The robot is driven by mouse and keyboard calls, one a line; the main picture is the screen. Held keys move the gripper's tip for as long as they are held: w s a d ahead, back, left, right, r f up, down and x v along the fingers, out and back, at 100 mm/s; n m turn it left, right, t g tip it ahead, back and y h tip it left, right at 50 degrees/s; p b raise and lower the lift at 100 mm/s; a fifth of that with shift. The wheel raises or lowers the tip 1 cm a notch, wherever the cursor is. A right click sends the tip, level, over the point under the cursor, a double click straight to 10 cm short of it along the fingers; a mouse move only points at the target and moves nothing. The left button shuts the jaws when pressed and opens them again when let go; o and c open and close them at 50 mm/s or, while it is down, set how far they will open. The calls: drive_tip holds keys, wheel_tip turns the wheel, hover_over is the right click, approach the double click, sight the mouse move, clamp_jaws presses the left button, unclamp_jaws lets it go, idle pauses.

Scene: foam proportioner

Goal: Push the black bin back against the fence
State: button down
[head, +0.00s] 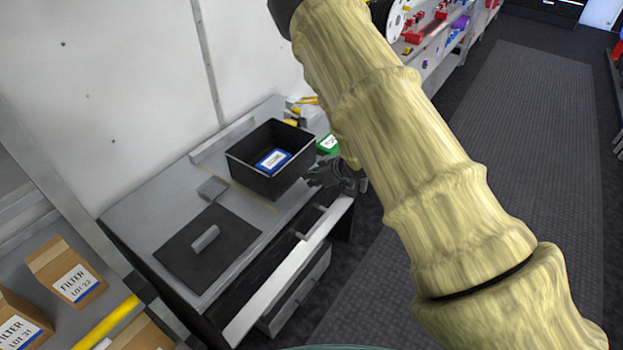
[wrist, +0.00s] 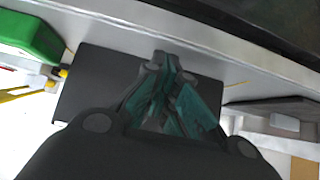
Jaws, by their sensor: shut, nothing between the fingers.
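The black bin (head: 262,182) is an open box on the grey workbench, with a blue-and-white labelled item (head: 273,160) inside it. A low grey fence (head: 216,145) runs along the back of the bench. A narrow strip of bench shows between bin and fence. My gripper (head: 335,175) is at the bin's front right side, low over the bench's front edge. In the wrist view my gripper (wrist: 165,95) is shut and empty, its teal pads together in front of the bin's dark wall (wrist: 95,88). I cannot tell whether the fingertips touch the bin.
A green box (head: 328,144) stands just right of the bin, with yellow items behind it. A dark mat (head: 190,262) with a grey block (head: 205,238) lies left of the bin. A small grey block (head: 212,188) sits near the fence. Drawers (head: 298,290) are below the front edge.

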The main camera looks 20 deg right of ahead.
sight(270, 159)
drive_tip(key=shift+w+a, duration=0.1)
drive_tip(key=shift+w+a+p, duration=0.2)
drive_tip(key=shift+w+a, duration=1.5)
drive_tip(key=shift+w, duration=0.45)
drive_tip(key=shift+w+a+p, duration=0.2)
drive_tip(key=shift+w+a, duration=1.5)
drive_tip(key=shift+w, duration=0.5)
drive_tip(key=shift+w+a+p, duration=0.2)
drive_tip(key=shift+w+a, duration=1.5)
drive_tip(key=shift+w, duration=0.45)
drive_tip(key=shift+s+d+p, duration=0.15)
drive_tip(key=shift+s+d, duration=0.8)
drive_tip(key=shift+s, duration=0.25)
drive_tip(key=shift+s+d+p, duration=0.15)
drive_tip(key=shift+s+d, duration=0.8)
drive_tip(key=shift+s, duration=0.25)
drive_tip(key=shift+s+d+p, duration=0.15)
drive_tip(key=shift+s+d, duration=0.8)
drive_tip(key=shift+s, duration=0.25)
